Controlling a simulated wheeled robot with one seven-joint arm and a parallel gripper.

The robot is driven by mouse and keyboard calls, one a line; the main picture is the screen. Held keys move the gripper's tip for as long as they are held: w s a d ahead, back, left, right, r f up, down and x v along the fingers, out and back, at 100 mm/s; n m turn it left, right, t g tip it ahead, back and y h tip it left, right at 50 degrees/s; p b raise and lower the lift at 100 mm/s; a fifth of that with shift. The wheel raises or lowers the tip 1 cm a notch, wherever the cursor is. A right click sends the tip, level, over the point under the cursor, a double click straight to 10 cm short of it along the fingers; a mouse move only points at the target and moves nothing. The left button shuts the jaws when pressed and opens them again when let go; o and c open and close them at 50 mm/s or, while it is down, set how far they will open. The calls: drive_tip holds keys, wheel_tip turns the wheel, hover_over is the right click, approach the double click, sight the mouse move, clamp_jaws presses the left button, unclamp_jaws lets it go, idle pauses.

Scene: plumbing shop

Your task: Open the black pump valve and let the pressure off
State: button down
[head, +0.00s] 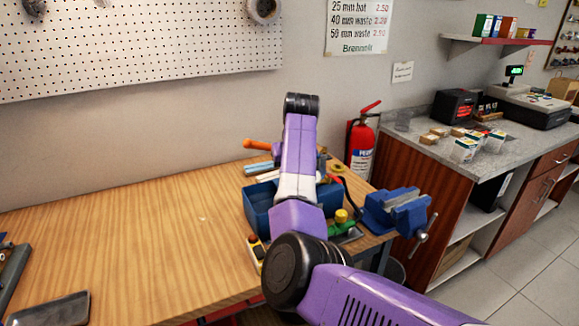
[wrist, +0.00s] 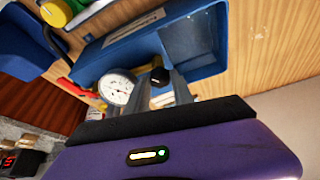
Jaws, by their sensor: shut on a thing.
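In the wrist view, a black pump valve knob (wrist: 159,76) sits between the fingertips of my gripper (wrist: 161,85). The two grey fingers are shut on it from either side. A round white pressure gauge (wrist: 117,86) with a dark rim stands just left of the fingers. I cannot read its needle surely. In the head view my purple arm hides the gripper, the valve and the gauge.
A blue tray (head: 256,217) stands on the wooden bench (head: 120,240); its wall also shows close behind the knob in the wrist view (wrist: 118,57). A green part with a yellow cap (head: 341,217) and a blue vise (head: 398,212) stand right. The bench's left is mostly clear.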

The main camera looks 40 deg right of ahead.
drive_tip(key=n+p, duration=0.1)
drive_tip(key=n+y+p, duration=0.1)
drive_tip(key=n, duration=0.1)
drive_tip(key=n+p, duration=0.1)
drive_tip(key=shift+s+d+r+n+y+p, duration=0.1)
drive_tip(key=shift+s+d+n+y+p, duration=0.05)
drive_tip(key=shift+d+n+y+p, duration=0.15)
drive_tip(key=shift+n+y+p, duration=0.85)
drive_tip(key=shift+n+y, duration=0.05)
drive_tip(key=shift+n, duration=1.3)
drive_tip(key=c, duration=1.4)
unclamp_jaws()
drive_tip(key=shift+b+v, duration=0.8)
drive_tip(key=shift+v, duration=2.95)
